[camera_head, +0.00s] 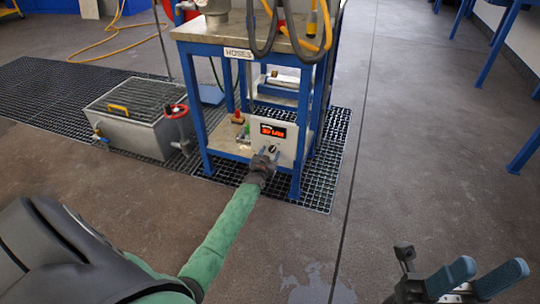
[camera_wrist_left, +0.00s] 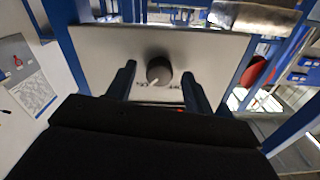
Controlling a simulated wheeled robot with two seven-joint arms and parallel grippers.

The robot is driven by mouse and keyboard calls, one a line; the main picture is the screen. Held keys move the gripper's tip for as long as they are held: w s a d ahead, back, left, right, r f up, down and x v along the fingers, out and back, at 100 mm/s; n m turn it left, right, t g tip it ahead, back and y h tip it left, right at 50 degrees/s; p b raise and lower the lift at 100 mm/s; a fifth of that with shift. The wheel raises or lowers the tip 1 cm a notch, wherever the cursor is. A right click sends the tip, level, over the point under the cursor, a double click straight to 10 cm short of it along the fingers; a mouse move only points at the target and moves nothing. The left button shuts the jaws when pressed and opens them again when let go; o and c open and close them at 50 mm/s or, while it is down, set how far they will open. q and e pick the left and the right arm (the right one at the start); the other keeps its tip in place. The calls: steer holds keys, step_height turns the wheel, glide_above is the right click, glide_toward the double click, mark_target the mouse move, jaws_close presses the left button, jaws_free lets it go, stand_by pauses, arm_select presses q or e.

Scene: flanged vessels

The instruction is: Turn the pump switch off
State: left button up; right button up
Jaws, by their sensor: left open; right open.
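The pump switch (camera_head: 272,149) is a dark round knob on the front of a pale control box (camera_head: 285,153) with a lit red display. In the left wrist view the knob (camera_wrist_left: 159,71) has a pale pointer mark aimed down and left, with small lettering below it, too small to read surely. My left gripper (camera_head: 265,160) is at the box front; in the wrist view its open fingers (camera_wrist_left: 158,84) stand on either side of the knob, apart from it. My right gripper (camera_head: 476,280) is open and empty at the lower right, far from the box.
The box sits on the lower shelf of a blue-framed bench (camera_head: 198,105). Hoses (camera_head: 290,35) hang over the bench top. A metal basin (camera_head: 135,115) with a grated top and a red valve stands to the left on floor grating (camera_head: 50,95).

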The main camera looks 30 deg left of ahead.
arm_select(q)
steer(key=shift+w, duration=0.1)
steer(key=shift+c, duration=0.4)
steer(key=c, duration=0.9)
